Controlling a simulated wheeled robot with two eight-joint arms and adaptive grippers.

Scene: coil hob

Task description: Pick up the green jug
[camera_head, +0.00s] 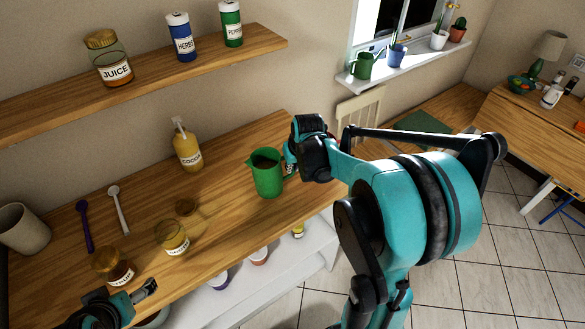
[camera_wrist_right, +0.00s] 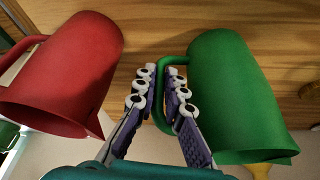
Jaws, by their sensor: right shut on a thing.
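The green jug (camera_head: 267,178) is upright at the right part of the wooden counter, its spout to the left. I cannot tell whether its base touches the wood. My right gripper (camera_head: 289,160) is at the jug's right side. In the right wrist view the gripper's fingers (camera_wrist_right: 161,78) are shut on the handle of the green jug (camera_wrist_right: 232,95).
On the counter are a cocoa bottle (camera_head: 187,150), jars (camera_head: 172,238) (camera_head: 114,266), spoons (camera_head: 86,228) (camera_head: 118,208) and a beige cup (camera_head: 22,229). A shelf (camera_head: 150,82) with containers hangs above. A green watering can (camera_head: 363,66) is on the windowsill.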

